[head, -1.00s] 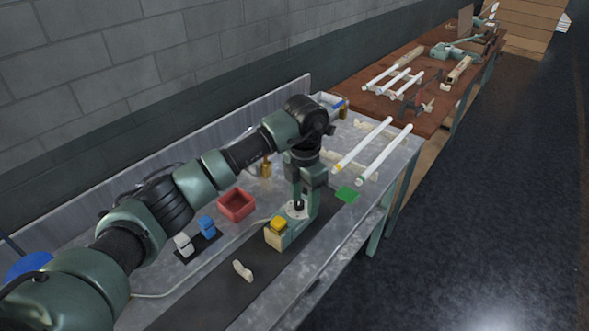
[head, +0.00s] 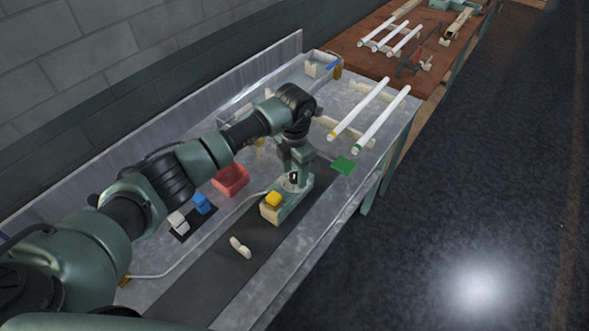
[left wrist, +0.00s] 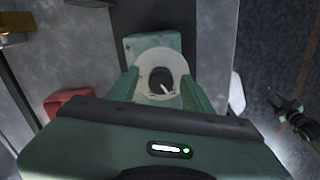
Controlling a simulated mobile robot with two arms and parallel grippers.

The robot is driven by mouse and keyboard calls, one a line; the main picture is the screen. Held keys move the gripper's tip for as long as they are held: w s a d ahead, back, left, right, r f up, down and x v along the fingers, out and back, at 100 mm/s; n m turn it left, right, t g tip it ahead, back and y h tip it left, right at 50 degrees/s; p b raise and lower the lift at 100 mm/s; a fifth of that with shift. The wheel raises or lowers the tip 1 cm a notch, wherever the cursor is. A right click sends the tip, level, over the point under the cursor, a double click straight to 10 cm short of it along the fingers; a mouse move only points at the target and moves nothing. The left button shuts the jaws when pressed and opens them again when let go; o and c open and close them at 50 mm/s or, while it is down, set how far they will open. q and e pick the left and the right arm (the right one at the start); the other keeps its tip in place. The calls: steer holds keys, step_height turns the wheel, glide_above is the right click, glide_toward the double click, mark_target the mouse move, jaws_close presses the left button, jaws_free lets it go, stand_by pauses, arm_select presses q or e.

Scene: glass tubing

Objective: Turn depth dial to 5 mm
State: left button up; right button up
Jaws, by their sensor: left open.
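The depth dial (left wrist: 160,78) is a white disc with a dark knob in its middle. It sits on a green stop block (left wrist: 150,43), which also shows in the head view (head: 297,197) with a cream and yellow end piece (head: 273,201). My left gripper (head: 295,168) points down over the dial. In the left wrist view its open fingers (left wrist: 160,92) stand either side of the dial, with the knob between them. I cannot tell whether they touch it. The dial's marks are too small to read.
A red tray (head: 231,179) and blue and grey blocks (head: 202,204) lie left of the stop block. A small cream piece (head: 240,247) lies on the dark mat. White tubes (head: 383,118) and a green square (head: 344,165) lie beyond, near the bench's right edge.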

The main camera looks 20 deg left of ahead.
arm_select(q)
steer(key=shift+s+d, duration=0.1)
steer(key=c, duration=0.9)
jaws_close()
steer(key=shift+b, duration=0.3)
steer(key=shift+f+m+b, duration=0.15)
steer(key=shift+m+b, duration=0.35)
steer(key=shift+b, duration=0.15)
steer(key=m+b, duration=1)
steer(key=b, duration=0.2)
steer(key=shift+b, duration=0.4)
steer(key=m+b, duration=0.2)
steer(key=m, duration=0.1)
steer(key=m+b, duration=0.2)
steer(key=m, duration=0.1)
steer(key=shift+m, duration=0.3)
steer(key=m+b, duration=0.1)
steer(key=m, duration=0.2)
steer(key=shift+m+b, duration=0.6)
steer(key=shift+m, duration=1.1)
arm_select(e)
step_height(320, 180, down, 21)
steer(key=s, duration=0.1)
steer(key=shift+s, duration=0.15)
